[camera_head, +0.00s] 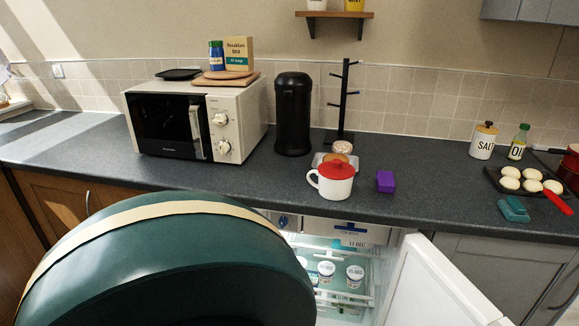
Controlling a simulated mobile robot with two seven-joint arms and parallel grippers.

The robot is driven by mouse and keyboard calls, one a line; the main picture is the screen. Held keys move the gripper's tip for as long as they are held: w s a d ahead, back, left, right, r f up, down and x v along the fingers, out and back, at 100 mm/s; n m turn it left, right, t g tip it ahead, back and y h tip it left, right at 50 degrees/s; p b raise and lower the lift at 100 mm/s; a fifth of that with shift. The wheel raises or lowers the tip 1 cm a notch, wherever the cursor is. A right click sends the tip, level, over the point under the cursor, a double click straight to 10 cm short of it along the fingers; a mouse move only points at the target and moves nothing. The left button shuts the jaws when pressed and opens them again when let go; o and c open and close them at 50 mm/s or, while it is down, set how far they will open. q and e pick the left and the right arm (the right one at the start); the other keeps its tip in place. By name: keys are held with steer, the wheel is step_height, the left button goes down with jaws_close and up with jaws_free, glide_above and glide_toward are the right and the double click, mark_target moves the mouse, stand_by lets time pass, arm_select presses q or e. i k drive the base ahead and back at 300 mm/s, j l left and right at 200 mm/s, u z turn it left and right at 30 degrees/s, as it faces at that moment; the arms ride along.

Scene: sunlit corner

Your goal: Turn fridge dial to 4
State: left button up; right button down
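The fridge (395,262) stands open under the counter, its white door (438,285) swung out to the right. A small dark dial (284,221) shows at the upper left of the fridge interior, just below the counter edge. Its numbers and pointer are too small to read. Several white tubs (355,273) stand on a lit shelf inside. The left part of the interior is hidden by a large dark green rounded form close to the camera. Neither of my grippers is in view.
The counter (420,205) runs above the fridge. A white mug with a red lid (335,182) and a purple block (385,181) stand near its front edge. A microwave (170,125) is at left. The open door takes up room at the lower right.

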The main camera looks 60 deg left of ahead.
mark_target(283, 221)
steer(key=k+j+u, duration=0.3)
steer(key=k+j, duration=0.2)
steer(key=k+u, duration=0.1)
steer(key=u, duration=1.3)
